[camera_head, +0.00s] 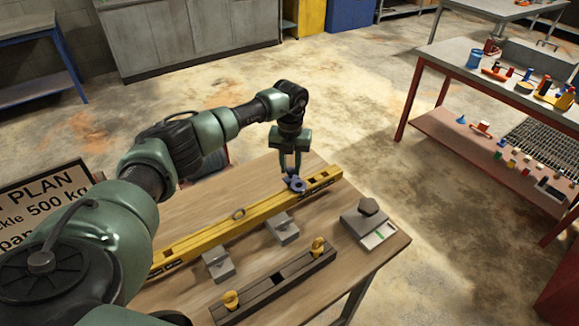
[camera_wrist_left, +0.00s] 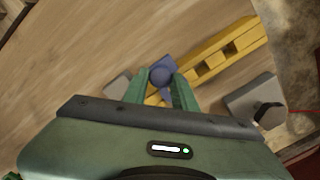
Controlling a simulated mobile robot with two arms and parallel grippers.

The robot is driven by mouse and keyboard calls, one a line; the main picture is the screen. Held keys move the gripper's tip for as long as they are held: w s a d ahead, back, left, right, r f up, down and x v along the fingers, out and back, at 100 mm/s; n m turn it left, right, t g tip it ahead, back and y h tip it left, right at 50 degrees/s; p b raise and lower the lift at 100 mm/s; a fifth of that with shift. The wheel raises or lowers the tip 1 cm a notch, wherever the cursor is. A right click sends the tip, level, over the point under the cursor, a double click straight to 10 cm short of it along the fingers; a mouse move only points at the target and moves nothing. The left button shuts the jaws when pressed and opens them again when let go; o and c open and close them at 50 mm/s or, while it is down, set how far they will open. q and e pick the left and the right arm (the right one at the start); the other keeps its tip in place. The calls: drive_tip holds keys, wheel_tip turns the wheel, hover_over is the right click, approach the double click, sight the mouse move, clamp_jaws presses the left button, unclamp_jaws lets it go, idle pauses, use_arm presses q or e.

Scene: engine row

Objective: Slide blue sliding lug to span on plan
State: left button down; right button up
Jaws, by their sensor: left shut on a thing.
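The blue sliding lug (camera_head: 295,184) sits on the yellow spreader beam (camera_head: 245,221) near its far right end. My left gripper (camera_head: 290,172) reaches down from above and is shut on the lug. In the left wrist view the lug (camera_wrist_left: 162,70) shows between the green fingertips (camera_wrist_left: 160,85), with the yellow beam (camera_wrist_left: 215,58) running out to the upper right. The plan sign (camera_head: 45,205) stands at the left and shows "PLAN" and "500 kg"; its span line is partly hidden by my left arm. My right gripper is not in view.
Grey blocks (camera_head: 282,230) stand beside the beam on the wooden table. A dark bar with yellow knobs (camera_head: 275,284) lies at the front. A grey device with a dark knob (camera_head: 370,221) is at the table's right corner. A red workbench (camera_head: 500,85) stands at the right.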

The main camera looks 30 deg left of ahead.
sight(290, 168)
use_arm(q)
drive_tip(key=c, duration=1.1)
unclamp_jaws()
drive_tip(key=shift+w+a+f, duration=0.1)
drive_tip(key=shift+w, duration=0.1)
drive_tip(key=shift+c, duration=0.2)
drive_tip(key=shift+a, duration=0.1)
wheel_tip(290, 168, up, 2)
drive_tip(key=shift+w+r+b, duration=0.1)
drive_tip(key=shift+b, duration=0.4)
wheel_tip(290, 168, up, 4)
drive_tip(key=shift+a+b, duration=0.1)
drive_tip(key=shift+b, duration=0.6)
drive_tip(key=shift+r, duration=0.75)
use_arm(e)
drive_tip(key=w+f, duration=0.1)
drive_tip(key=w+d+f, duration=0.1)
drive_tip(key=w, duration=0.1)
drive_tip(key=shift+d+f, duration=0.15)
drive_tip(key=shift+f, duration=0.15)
